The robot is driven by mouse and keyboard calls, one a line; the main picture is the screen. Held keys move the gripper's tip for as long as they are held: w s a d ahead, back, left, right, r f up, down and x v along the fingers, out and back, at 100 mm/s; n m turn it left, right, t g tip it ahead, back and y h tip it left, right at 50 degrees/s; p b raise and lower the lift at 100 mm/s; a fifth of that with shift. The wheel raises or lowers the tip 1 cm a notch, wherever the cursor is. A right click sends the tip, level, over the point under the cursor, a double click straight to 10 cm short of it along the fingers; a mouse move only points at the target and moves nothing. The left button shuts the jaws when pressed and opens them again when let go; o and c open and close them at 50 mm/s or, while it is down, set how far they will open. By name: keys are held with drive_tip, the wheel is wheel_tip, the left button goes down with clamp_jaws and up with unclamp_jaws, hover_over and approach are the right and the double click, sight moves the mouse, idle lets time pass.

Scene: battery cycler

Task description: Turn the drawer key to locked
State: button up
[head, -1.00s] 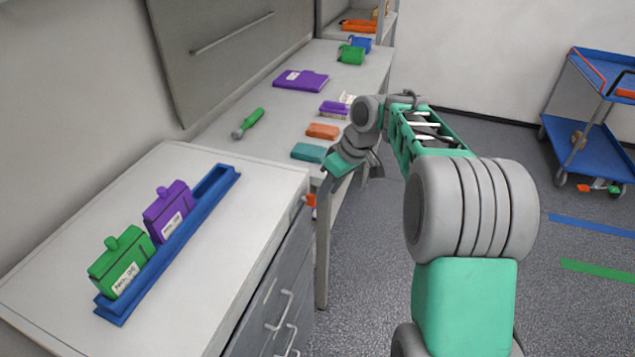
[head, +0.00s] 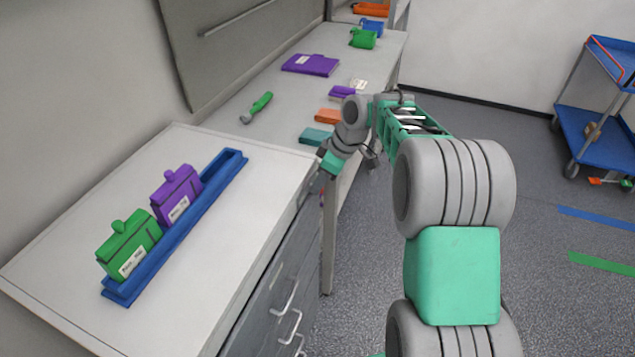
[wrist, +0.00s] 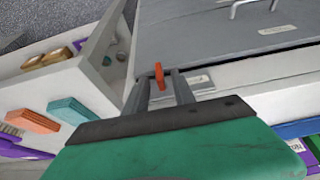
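The orange drawer key (wrist: 159,75) stands out from the upper edge of the cabinet's front in the wrist view. My gripper (wrist: 160,82) is open, with one dark finger on each side of the key and a visible gap around it. I cannot tell if either finger touches the key. In the head view my gripper (head: 322,172) is at the far front corner of the drawer cabinet (head: 270,285), and the key is hidden there. The grey drawer front (wrist: 215,35) looks closed.
On the cabinet top, a blue rack (head: 210,195) holds a green pack (head: 128,250) and a purple pack (head: 175,197).

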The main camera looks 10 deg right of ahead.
drive_tip(key=shift+w+a+f, duration=0.1)
drive_tip(key=shift+a+f, duration=0.05)
drive_tip(key=shift+f, duration=0.25)
clamp_jaws()
idle(0.4)
